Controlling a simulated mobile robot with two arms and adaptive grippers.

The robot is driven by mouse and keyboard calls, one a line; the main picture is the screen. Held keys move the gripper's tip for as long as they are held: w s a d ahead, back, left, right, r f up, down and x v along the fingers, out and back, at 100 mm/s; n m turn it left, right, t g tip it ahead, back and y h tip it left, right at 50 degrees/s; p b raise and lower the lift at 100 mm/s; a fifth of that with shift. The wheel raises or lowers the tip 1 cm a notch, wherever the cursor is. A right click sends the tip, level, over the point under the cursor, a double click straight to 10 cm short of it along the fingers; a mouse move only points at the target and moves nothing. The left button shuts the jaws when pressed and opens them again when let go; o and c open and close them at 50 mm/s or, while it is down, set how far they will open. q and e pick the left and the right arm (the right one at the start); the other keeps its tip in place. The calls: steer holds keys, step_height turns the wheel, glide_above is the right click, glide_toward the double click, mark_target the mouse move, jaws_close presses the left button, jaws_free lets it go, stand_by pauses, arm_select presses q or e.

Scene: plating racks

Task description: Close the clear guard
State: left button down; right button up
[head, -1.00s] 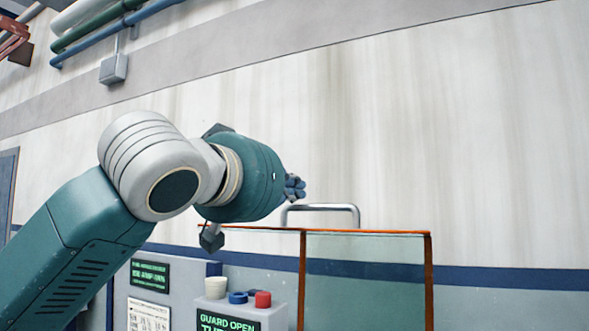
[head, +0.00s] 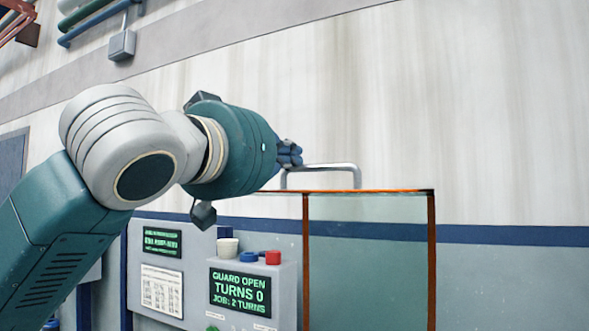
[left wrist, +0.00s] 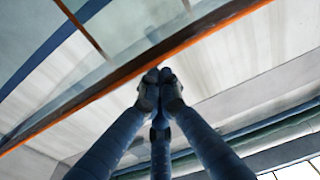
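The clear guard (head: 370,260) is a see-through panel box with orange edges, at the lower right of the head view. A grey bar handle (head: 325,166) rises from its top edge. My left gripper (head: 291,153) is at the left end of the handle in that view; I cannot tell if it touches it. In the left wrist view the finger tips (left wrist: 160,78) are together with nothing visible between them. The guard's orange edge (left wrist: 115,80) runs past just beyond them; the handle does not show there. My right gripper is out of view.
A grey control box has a screen (head: 240,291) reading "GUARD OPEN, TURNS 0, JOB: 2 TURNS". A red button (head: 273,257), a blue ring (head: 248,256) and a pale cup (head: 228,247) sit on top. The wall behind is bare above the guard.

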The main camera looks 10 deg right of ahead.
arm_select(q)
steer(key=shift+t, duration=0.3)
steer(key=s+f+b, duration=0.1)
steer(key=a+f+b, duration=0.1)
steer(key=b, duration=0.1)
steer(key=s+a+f+b, duration=0.1)
steer(key=shift+s+f, duration=0.25)
steer(key=shift+s, duration=0.1)
steer(key=s+a+f+h+b, duration=0.1)
steer(key=s+a+f+b, duration=0.3)
steer(key=s+f+b, duration=0.3)
steer(key=b, duration=0.3)
steer(key=shift+a+t, duration=0.4)
